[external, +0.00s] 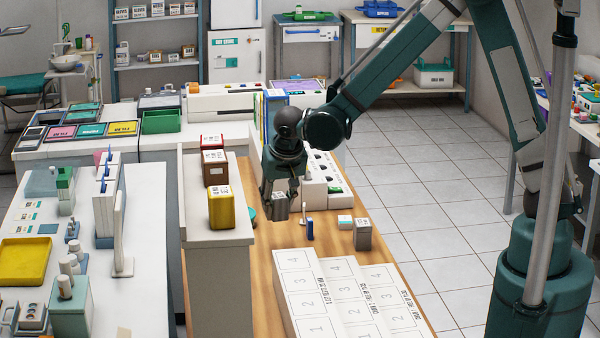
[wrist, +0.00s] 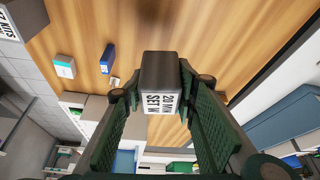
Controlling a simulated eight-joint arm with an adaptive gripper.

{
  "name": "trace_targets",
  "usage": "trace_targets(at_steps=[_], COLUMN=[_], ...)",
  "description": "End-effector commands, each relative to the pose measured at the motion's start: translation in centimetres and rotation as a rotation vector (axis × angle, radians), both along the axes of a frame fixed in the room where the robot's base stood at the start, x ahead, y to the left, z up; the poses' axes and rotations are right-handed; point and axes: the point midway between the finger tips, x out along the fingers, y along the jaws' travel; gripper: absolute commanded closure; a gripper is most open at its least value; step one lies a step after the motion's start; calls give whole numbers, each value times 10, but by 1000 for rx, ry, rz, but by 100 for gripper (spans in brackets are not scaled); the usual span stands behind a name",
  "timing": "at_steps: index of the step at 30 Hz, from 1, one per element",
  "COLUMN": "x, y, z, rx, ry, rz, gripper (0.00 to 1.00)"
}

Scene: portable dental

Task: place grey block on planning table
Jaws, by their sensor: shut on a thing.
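My gripper (external: 281,190) points down over the left part of the wooden table (external: 262,262). It is shut on a dark grey block with a white printed label (wrist: 160,85), which sits between the two green fingers (wrist: 160,110) in the wrist view. The held block's lower part (external: 281,207) shows below the fingers in the external view. I cannot tell whether it touches the wood. A second grey block with a white top label (external: 362,236) stands on the table to the right, apart from my gripper; it also shows at the wrist view's upper left (wrist: 22,18).
Yellow (external: 221,208), brown (external: 215,170) and red blocks stand on a raised grey ledge (external: 220,262) left of my gripper. A small blue item (external: 310,230) and a white box (external: 345,222) lie nearby. White numbered steps (external: 325,290) fill the table's front.

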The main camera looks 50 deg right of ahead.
Motion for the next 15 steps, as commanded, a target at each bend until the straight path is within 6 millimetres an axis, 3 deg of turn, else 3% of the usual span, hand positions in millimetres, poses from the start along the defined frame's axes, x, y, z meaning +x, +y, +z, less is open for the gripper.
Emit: trace_targets(at_steps=[8, 15], x=[-8, -25], y=[25, 66], z=[27, 70], rx=[0, 0], ry=[0, 0], rz=[52, 143], gripper=[84, 84])
